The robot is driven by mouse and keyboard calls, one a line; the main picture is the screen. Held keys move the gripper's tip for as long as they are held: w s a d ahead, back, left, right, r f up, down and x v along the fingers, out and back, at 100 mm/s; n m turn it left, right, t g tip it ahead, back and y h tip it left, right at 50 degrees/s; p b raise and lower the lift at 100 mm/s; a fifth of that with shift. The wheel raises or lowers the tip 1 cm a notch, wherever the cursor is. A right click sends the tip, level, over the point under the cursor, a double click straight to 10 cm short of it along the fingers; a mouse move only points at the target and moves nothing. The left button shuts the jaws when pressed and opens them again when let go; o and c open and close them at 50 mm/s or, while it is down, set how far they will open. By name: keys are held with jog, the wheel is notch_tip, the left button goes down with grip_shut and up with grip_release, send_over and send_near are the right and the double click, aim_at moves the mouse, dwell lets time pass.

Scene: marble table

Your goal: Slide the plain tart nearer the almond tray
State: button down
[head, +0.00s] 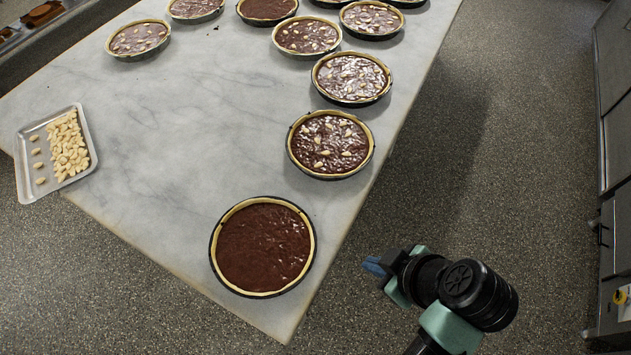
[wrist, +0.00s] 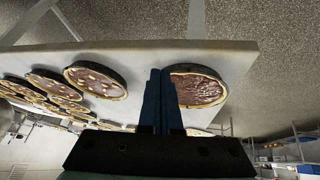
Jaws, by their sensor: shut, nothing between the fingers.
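The plain tart (head: 262,247) has a smooth dark filling and a pale crust in a dark tin. It sits near the front corner of the marble table (head: 160,180). It also shows in the wrist view (wrist: 198,88), partly hidden behind my fingers. The almond tray (head: 24,172) is metal, lies at the table's left edge, and holds a heap of almonds with several set apart. My gripper (head: 374,266) is shut and empty, off the table's right edge, to the right of the plain tart and apart from it. In the wrist view my blue fingers (wrist: 161,98) are together.
An almond-topped tart (head: 330,144) stands behind the plain tart, near the right edge. Several more tarts run along that edge and across the back. The marble between the plain tart and the tray is clear. Grey cabinets (head: 613,110) stand at the far right.

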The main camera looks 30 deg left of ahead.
jog(key=s+a+f, duration=0.1)
jog(key=a+f, duration=0.1)
jog(key=f, duration=0.1)
jog(key=s+a+f+n+g, duration=0.1)
jog(key=s+f, duration=0.1)
jog(key=f, duration=0.2)
jog(key=s+a+f+g+y+b, duration=0.1)
jog(key=a+f, duration=0.1)
jog(key=f, duration=0.1)
jog(key=shift+s+a+f+n, duration=0.3)
jog(key=shift+s+f+n, duration=0.05)
jog(key=shift+n, duration=0.05)
jog(key=shift+w+a+r+p, duration=0.15)
jog(key=shift+a+p, duration=0.1)
jog(key=shift+a, duration=0.4)
jog(key=shift+a+r+p, duration=0.1)
jog(key=shift+a+p, duration=0.1)
jog(key=shift+a, duration=0.4)
jog(key=shift+w+a+f, duration=0.1)
jog(key=shift+a, duration=0.5)
